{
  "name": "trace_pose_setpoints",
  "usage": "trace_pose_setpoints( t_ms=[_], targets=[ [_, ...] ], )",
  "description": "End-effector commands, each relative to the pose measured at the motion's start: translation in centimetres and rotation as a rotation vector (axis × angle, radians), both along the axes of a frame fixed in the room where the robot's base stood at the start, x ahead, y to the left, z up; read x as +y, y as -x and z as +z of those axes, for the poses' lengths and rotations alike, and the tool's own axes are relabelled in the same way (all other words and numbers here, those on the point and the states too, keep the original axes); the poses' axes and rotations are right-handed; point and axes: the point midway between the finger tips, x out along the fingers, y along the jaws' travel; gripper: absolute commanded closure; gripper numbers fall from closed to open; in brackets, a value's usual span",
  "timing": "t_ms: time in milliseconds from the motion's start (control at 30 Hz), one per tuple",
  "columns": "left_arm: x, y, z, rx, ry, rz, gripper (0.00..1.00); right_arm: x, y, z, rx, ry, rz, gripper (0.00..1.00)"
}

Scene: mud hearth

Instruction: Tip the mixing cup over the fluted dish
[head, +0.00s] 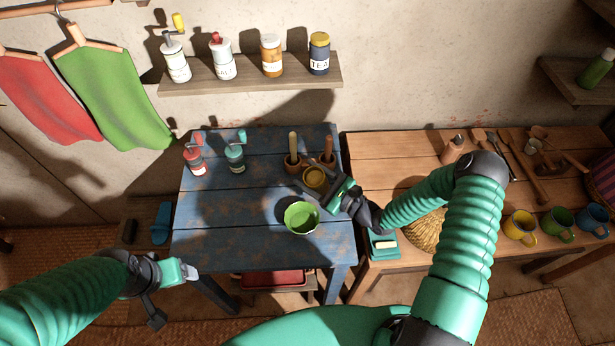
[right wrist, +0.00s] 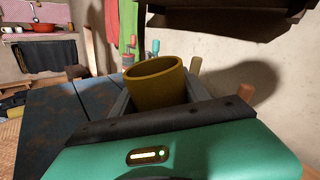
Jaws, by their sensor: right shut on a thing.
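The mixing cup (head: 315,178) is mustard yellow and sits between the fingers of my right gripper (head: 318,188), which is shut on it. In the right wrist view the cup (right wrist: 155,84) stands roughly upright with its open mouth up; its inside looks empty as far as it shows. The green fluted dish (head: 301,218) stands on the blue table, nearer to me and slightly left of the cup. The cup is beside the dish, not over its middle. My left gripper (head: 180,272) is off the table's front left; its fingers show too poorly to judge.
The blue table (head: 220,220) has two grinders, red (head: 195,160) and teal (head: 235,158), at the back left. Wooden mortars with pestles (head: 293,160) stand just behind the cup. A wooden table (head: 400,150) on the right holds mugs and tools. The blue table's left front is clear.

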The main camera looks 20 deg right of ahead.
Motion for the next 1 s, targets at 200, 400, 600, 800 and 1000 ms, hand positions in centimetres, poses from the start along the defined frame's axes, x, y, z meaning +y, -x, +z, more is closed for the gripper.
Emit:
trace_pose_setpoints(
  t_ms=[200,400,600,800,1000],
  targets=[
    [0.0,0.0,-0.8,0.0,0.0,0.0,0.21,0.4,0.4,-1.0,-0.256,0.397,0.002,0.92],
    [0.0,0.0,-0.6,0.0,0.0,-0.001,0.21,2.2,1.5,-1.3,-0.469,0.73,0.003,0.92],
    [0.0,0.0,-0.7,-0.001,0.0,-0.001,0.21,3.4,2.2,-1.1,-0.683,1.061,0.003,0.92],
    [0.0,0.0,-0.9,0.0,0.0,0.0,0.21,3.8,2.5,-0.7,-0.805,1.252,0.002,0.92],
    [0.0,0.0,-0.8,0.0,0.0,0.0,0.21,3.7,2.5,-0.7,-0.824,1.282,0.001,0.92]
  ],
)
